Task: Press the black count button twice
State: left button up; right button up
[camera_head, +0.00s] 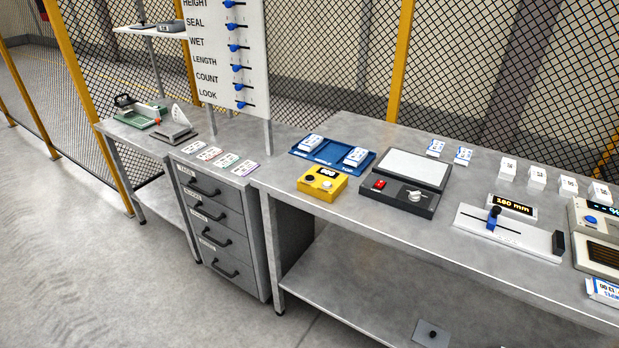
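A small yellow box (318,193) stands near the front edge of the grey workbench (375,222). It has a dark display (327,172) on top with light digits that look like zeros, too small to read surely. A small round black button (310,178) sits on the left of its top face. A pale round knob or button (327,184) sits on the right of it. Nothing touches the box. Neither of my grippers is in view.
A blue tray (331,166) with white blocks lies behind the yellow box. A dark device with a red button (379,184) is to its right. A slider unit (507,234) stands further right. A drawer cabinet (213,232) is on the left. The floor in front is clear.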

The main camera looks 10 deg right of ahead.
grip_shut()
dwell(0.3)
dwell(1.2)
